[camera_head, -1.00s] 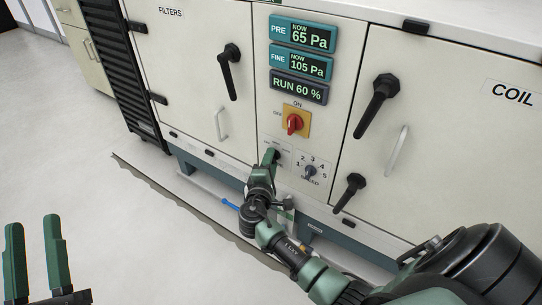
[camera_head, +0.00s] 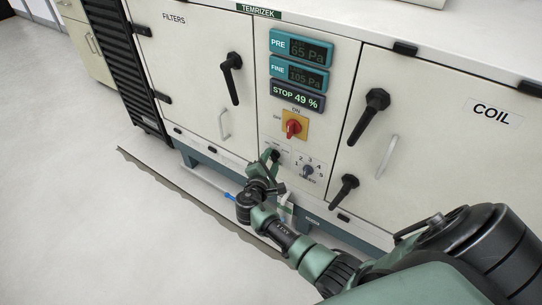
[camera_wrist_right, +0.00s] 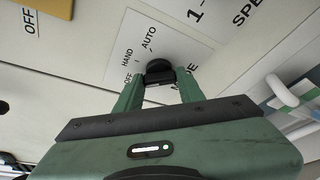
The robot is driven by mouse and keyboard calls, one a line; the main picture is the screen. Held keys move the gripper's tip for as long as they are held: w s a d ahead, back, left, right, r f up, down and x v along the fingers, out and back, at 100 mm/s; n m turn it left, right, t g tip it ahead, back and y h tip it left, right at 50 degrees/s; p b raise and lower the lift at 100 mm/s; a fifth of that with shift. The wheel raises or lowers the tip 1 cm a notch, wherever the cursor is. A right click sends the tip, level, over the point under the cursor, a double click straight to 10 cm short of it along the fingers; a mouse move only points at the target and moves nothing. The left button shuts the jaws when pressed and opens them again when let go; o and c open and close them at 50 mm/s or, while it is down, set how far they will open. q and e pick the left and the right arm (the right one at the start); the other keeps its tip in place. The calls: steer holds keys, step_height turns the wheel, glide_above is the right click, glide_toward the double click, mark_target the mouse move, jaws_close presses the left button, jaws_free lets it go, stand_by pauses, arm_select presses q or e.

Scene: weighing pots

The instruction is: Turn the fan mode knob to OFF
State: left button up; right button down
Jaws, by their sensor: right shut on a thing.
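The fan mode knob is a small black knob (camera_wrist_right: 159,66) on a white label plate (camera_wrist_right: 126,44) marked OFF, HAND, AUTO and MODE. In the right wrist view the two green fingers of my right gripper (camera_wrist_right: 160,80) stand on either side of it, shut on it. The fingers partly hide it, and I cannot tell which mark it points to. In the head view my right gripper (camera_head: 268,166) is at the lower middle of the panel. The run display (camera_head: 297,96) reads STOP 49 %. My left gripper is out of view.
A red rotary switch (camera_head: 292,127) on a yellow plate is above the mode knob, and a speed knob (camera_head: 308,170) is to its right. Black door handles (camera_head: 231,77) stick out on both sides. The floor (camera_head: 90,230) at left is clear.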

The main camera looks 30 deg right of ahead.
steer(key=shift+r+n+g+p, duration=0.1)
steer(key=shift+n+g+p, duration=0.25)
steer(key=shift+p, duration=0.25)
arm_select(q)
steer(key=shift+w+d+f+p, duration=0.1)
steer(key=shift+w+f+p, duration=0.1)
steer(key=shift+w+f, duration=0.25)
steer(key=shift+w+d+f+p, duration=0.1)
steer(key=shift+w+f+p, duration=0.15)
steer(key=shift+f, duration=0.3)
arm_select(e)
steer(key=shift+n, duration=0.35)
steer(key=c, duration=0.9)
jaws_free()
steer(key=shift+s+a, duration=0.1)
steer(key=shift+a, duration=0.1)
arm_select(q)
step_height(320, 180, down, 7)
steer(key=p, duration=0.2)
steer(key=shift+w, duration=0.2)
arm_select(e)
steer(key=v, duration=0.7)
steer(key=shift+s+a, duration=0.1)
steer(key=shift+a, duration=0.05)
